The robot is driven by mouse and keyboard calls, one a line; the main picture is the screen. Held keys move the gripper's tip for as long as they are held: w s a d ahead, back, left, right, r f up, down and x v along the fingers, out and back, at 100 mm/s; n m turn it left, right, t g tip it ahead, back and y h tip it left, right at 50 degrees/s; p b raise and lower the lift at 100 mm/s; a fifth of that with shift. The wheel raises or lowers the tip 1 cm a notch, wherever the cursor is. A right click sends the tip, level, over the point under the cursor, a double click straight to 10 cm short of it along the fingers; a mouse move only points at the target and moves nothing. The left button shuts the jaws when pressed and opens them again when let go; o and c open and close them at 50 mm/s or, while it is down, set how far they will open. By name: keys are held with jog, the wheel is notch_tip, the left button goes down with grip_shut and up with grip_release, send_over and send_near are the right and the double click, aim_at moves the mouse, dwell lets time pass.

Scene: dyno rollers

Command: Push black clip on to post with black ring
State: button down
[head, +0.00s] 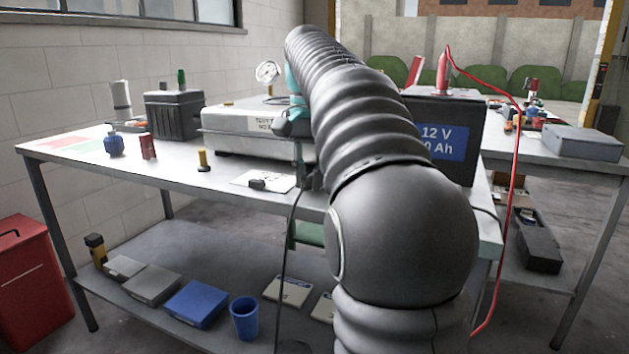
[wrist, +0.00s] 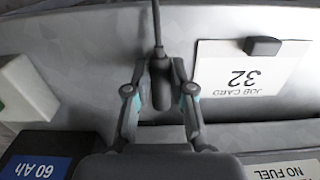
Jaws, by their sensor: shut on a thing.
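The black clip (wrist: 160,92) hangs between the fingers of my gripper (wrist: 160,74) in the wrist view, with a black cable running from its end. My gripper is shut on it, above the bench. In the head view my arm hides most of my gripper, and the black cable (head: 284,255) hangs down past the bench's front edge. The dark battery (head: 467,150), labelled 12 V, stands right of my arm; its corner shows in the wrist view (wrist: 85,140). A red clip (head: 443,72) with a red cable sits on its top. I see no post with a black ring.
The bench's left front is mostly clear.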

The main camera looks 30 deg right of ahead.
aim_at(309, 178)
jog(key=shift+r+p, duration=1.4)
jog(key=shift+r, duration=1.75)
